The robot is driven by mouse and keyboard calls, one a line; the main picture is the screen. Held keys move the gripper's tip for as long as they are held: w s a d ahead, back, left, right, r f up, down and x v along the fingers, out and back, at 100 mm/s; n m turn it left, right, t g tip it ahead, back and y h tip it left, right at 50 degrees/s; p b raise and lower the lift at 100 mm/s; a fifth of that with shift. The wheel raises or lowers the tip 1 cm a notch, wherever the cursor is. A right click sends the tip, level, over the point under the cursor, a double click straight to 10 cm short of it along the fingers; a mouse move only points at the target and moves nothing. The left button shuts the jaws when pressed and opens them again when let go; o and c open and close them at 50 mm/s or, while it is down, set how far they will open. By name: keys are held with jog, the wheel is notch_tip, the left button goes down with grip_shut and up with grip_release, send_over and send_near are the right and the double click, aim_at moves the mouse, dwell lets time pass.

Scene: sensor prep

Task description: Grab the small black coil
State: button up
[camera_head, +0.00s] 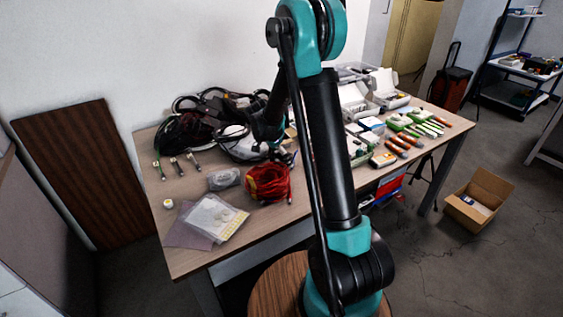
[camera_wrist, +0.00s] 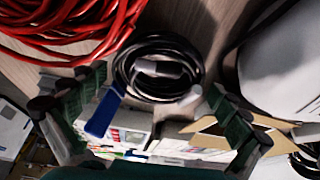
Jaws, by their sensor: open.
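The small black coil (camera_wrist: 126,72) lies on the wooden table top in the wrist view, a round loop of black cable with a light grey piece across its middle. My gripper (camera_wrist: 157,88) is open, its green-padded fingers apart on the left and right below the coil. Nothing is held between the fingers. In the head view my arm reaches down over the table, and I cannot make out the small coil there.
A red cable bundle (camera_wrist: 75,35) lies close at the coil's upper left; it also shows in the head view (camera_head: 268,183). A pale rounded object (camera_wrist: 285,65) is at the right. A blue-ended piece (camera_wrist: 103,115) lies near the left finger. Black cables (camera_head: 195,130) crowd the table's back left.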

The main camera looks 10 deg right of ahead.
jog(key=c, duration=1.1)
jog(key=shift+c, duration=0.3)
jog(key=shift+r, duration=0.15)
